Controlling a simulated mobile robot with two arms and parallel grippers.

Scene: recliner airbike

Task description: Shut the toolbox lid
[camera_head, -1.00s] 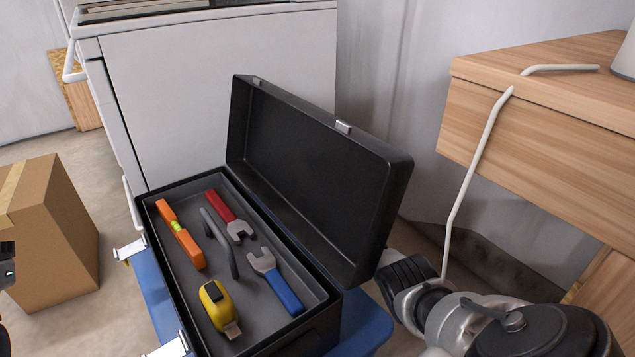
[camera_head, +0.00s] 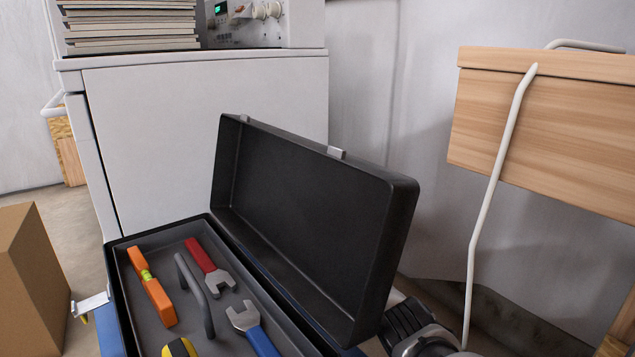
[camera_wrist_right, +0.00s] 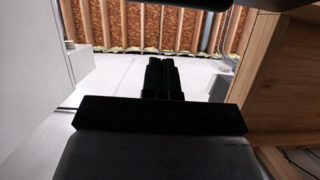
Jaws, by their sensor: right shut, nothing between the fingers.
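The black toolbox (camera_head: 120,290) stands at lower centre in the head view, its near end cut off by the bottom edge. Its lid (camera_head: 310,225) stands open, tilted up along the right side. Inside lie an orange level (camera_head: 155,295), a red wrench (camera_head: 203,258), a blue wrench (camera_head: 255,335) and part of a yellow tape measure (camera_head: 180,348), beside a grey handle (camera_head: 200,298). My right wrist shows just right of the lid's lower corner; its fingers are hidden in that view. In the right wrist view my right gripper (camera_wrist_right: 162,78) is shut and empty. My left gripper is out of view.
A white cabinet (camera_head: 210,140) with books (camera_head: 130,25) and a device (camera_head: 245,22) on top stands behind the toolbox. A wooden cabinet (camera_head: 550,130) with a white bent rod (camera_head: 495,180) is at right. A cardboard box (camera_head: 30,290) is at left.

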